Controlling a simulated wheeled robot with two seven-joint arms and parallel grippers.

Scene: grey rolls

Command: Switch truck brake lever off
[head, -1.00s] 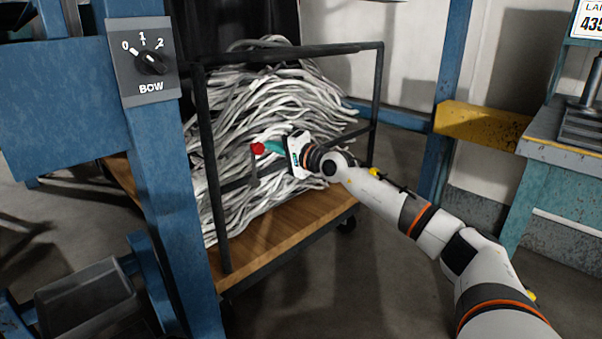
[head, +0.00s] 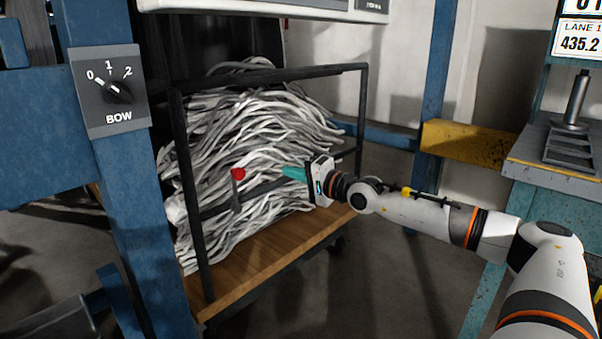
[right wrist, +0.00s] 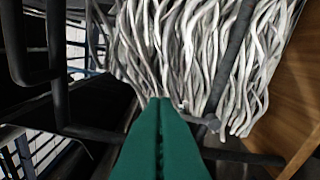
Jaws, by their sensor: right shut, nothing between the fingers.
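The truck (head: 262,285) is a dark-framed cart with a wooden deck, loaded with grey strands. Its brake lever (head: 238,175) has a red knob on a short dark stem, near the cart's front rail, and stands roughly upright in the head view. My right gripper (head: 284,172) has teal fingers, shut and empty, pointing left toward the knob with a visible gap to its right. In the right wrist view the shut fingers (right wrist: 158,102) point at the strands, and I cannot make out the red knob there. My left gripper is not in view.
A blue post (head: 140,200) with a BOW dial (head: 118,92) stands at the left front. A yellow beam (head: 462,141) and a teal bench (head: 540,160) stand at the right. The floor (head: 370,290) right of the cart is clear.

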